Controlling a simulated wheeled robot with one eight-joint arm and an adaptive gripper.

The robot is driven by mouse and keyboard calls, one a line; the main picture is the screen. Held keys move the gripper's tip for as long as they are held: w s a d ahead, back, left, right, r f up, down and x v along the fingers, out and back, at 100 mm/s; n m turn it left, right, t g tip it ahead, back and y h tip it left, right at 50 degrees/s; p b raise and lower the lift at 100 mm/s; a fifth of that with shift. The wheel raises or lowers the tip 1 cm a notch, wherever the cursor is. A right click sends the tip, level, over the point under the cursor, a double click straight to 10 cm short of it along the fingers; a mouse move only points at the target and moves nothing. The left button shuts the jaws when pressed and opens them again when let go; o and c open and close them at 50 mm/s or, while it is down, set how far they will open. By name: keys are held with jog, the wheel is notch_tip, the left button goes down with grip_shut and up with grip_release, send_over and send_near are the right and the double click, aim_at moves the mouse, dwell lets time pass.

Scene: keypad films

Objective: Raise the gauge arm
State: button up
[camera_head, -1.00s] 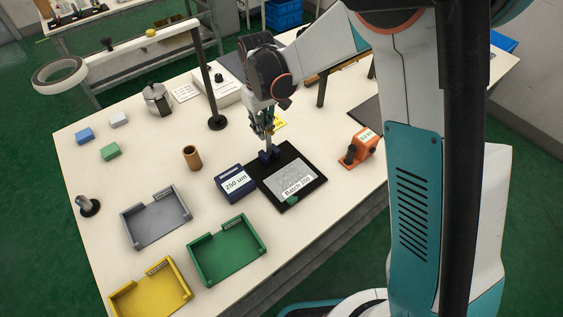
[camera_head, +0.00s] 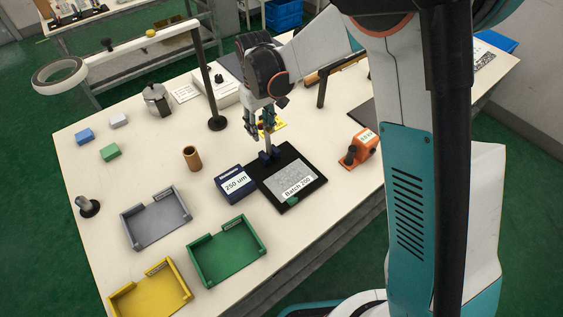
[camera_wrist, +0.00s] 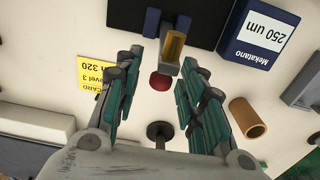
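The gauge base is a black plate (camera_head: 257,178) carrying a grey film labelled "Batch 200" (camera_head: 294,181). Blue hinge blocks (camera_head: 270,155) stand at its far edge. The gauge arm (camera_head: 267,142) rises from them, roughly upright, as a thin grey bar. In the wrist view, the gauge arm shows a brass cylinder (camera_wrist: 175,47) and a grey bar beside the blue blocks. My gripper (camera_head: 262,127) is above the hinge end. In the wrist view, my gripper (camera_wrist: 163,62) has its fingers spread, with gaps between them and the gauge arm. Nothing is visibly held.
A dark blue "250 um" box (camera_head: 235,181) stands left of the plate, and an orange device (camera_head: 358,149) right. A brown cup (camera_head: 192,157), lamp-stand base (camera_head: 217,123) and yellow card (camera_wrist: 94,72) are near. Grey (camera_head: 128,232), green (camera_head: 207,276) and yellow (camera_head: 118,306) trays lie in front.

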notch_tip(320, 180, up, 9)
jog(key=p, duration=0.5)
jog(key=shift+w+a, duration=0.25)
jog(key=shift+w, duration=0.15)
jog(key=shift+f, duration=0.15)
